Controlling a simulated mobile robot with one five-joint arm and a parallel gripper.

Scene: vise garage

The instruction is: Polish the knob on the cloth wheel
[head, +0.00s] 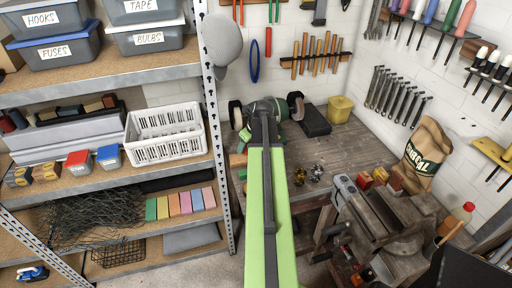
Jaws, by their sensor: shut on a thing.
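A green bench machine (268,110) stands at the back of the wooden workbench, with a pale-faced wheel (236,115) on its left and a greyish-brown wheel (297,106) on its right. I cannot tell for sure which is the cloth wheel. My green arm reaches forward over the bench, and its dark far end overlaps the machine's front. My gripper and anything in it are hidden behind the arm. A small brass piece (299,176) and a silvery piece (317,173) stand on the bench right of my arm; they look like knobs but are too small to be certain.
A large vise (385,210) takes up the bench's front right. A yellow bin (340,108), a dark block (314,122) and a paper sack (427,145) stand farther back. Shelving with a white basket (165,134) borders the left. The bench's middle is mostly clear.

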